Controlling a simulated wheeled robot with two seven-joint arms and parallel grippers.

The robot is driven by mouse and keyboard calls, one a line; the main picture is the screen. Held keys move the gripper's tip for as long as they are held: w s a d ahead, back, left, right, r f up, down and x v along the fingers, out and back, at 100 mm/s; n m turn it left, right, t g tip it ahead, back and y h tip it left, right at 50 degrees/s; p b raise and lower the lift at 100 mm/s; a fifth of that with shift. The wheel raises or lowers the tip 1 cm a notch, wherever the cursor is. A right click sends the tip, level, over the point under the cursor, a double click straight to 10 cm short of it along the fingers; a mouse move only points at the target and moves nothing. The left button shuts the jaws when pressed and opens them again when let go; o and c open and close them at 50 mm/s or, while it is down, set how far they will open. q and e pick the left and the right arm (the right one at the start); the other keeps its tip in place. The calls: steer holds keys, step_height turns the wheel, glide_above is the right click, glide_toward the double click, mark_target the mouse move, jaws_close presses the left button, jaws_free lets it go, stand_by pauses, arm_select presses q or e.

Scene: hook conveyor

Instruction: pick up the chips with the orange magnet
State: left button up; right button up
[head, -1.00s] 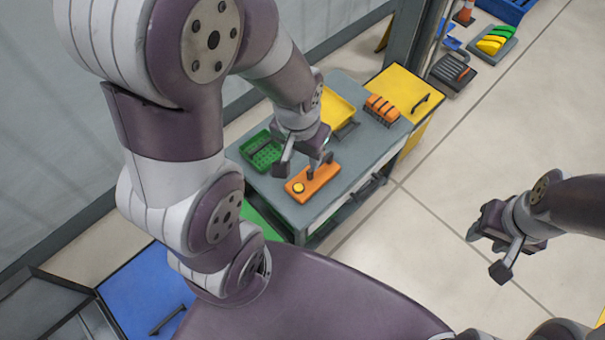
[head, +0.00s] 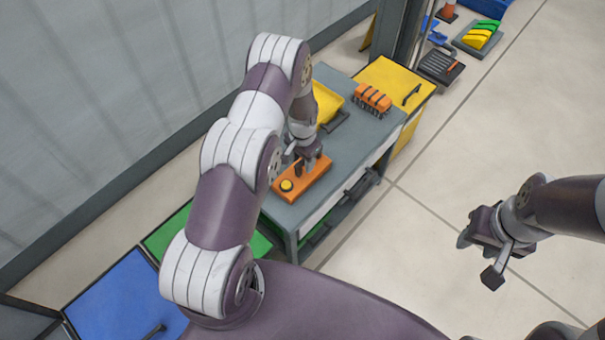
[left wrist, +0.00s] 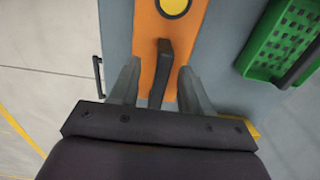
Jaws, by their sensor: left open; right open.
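The orange magnet (head: 314,179) is a flat orange bar with a yellow round button and a dark upright handle. It lies on the grey table (head: 345,150). In the left wrist view the magnet (left wrist: 148,30) has its dark handle (left wrist: 161,70) between the two fingers of my left gripper (left wrist: 160,85). The fingers are open, with a gap on both sides of the handle. In the head view my left gripper (head: 306,160) is low over the magnet. My right gripper (head: 476,258) is open and empty above the floor at the right. I cannot make out any chips.
A yellow tray (head: 328,105) and an orange ribbed item (head: 372,98) are on the table. A green basket (left wrist: 283,40) shows in the left wrist view. A yellow cabinet (head: 385,72) stands behind the table.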

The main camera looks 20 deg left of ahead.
mark_target(296, 174)
arm_select(q)
steer(key=f, duration=0.3)
steer(key=shift+w+f, duration=0.25)
jaws_close()
stand_by(0.9)
steer(key=shift+r, duration=0.1)
